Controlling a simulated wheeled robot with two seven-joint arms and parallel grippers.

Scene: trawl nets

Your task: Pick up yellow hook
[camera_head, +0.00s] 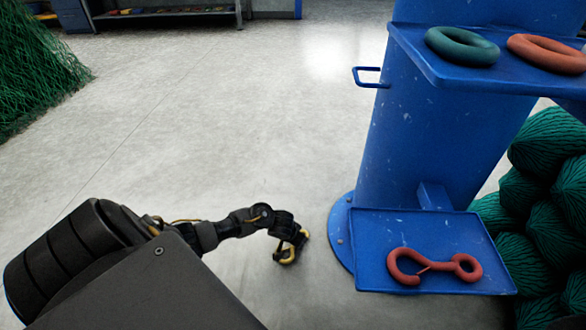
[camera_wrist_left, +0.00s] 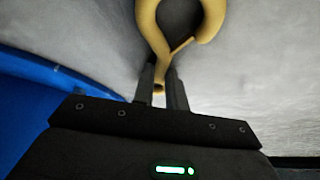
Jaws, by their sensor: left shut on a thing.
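The yellow hook (camera_head: 291,252) is in my left gripper (camera_head: 291,236), to the left of the blue stand in the head view. In the left wrist view the hook (camera_wrist_left: 153,32) extends out past the fingertips (camera_wrist_left: 160,88), which are shut on its narrow end. Its large curved part points away from the gripper. The hook appears clear of the blue stand, with grey floor behind it. I cannot tell its exact height above the floor. My right gripper is in neither view.
A blue column (camera_head: 415,130) stands at right on a round base. Its low tray (camera_head: 380,222) holds a red hook (camera_head: 432,267); its upper shelf (camera_head: 412,55) holds a green ring (camera_head: 462,46) and a red ring (camera_head: 548,53). A handle (camera_head: 369,76) juts left. Green nets (camera_head: 550,200) lie right.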

